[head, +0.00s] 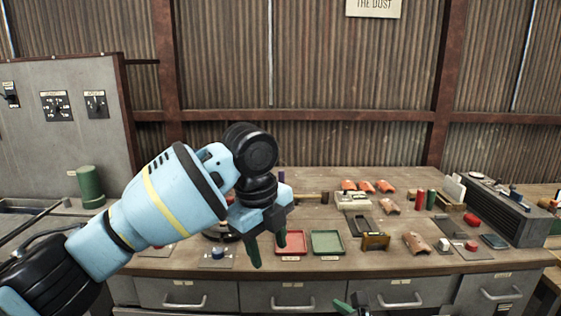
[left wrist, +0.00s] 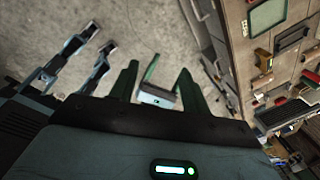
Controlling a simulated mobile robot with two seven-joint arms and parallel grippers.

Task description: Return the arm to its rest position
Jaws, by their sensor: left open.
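My left arm reaches in from the left of the head view, over the front of the workbench (head: 330,262). My left gripper (head: 267,246) has green fingers that point down, apart and with nothing between them, in front of the red tray (head: 291,243). In the left wrist view, the left gripper (left wrist: 158,82) also shows its two green fingers spread, with the grey floor beyond. Of my right gripper, only a green fingertip (head: 343,307) and a dark part show at the bottom edge of the head view, low before the drawers; its opening is hidden.
A green tray (head: 327,243) lies right of the red one. Orange curved pieces (head: 417,243), small blocks and a dark ribbed box (head: 498,212) crowd the bench's right side. A green cylinder (head: 89,186) stands at left. Open floor (left wrist: 150,30) shows before the bench.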

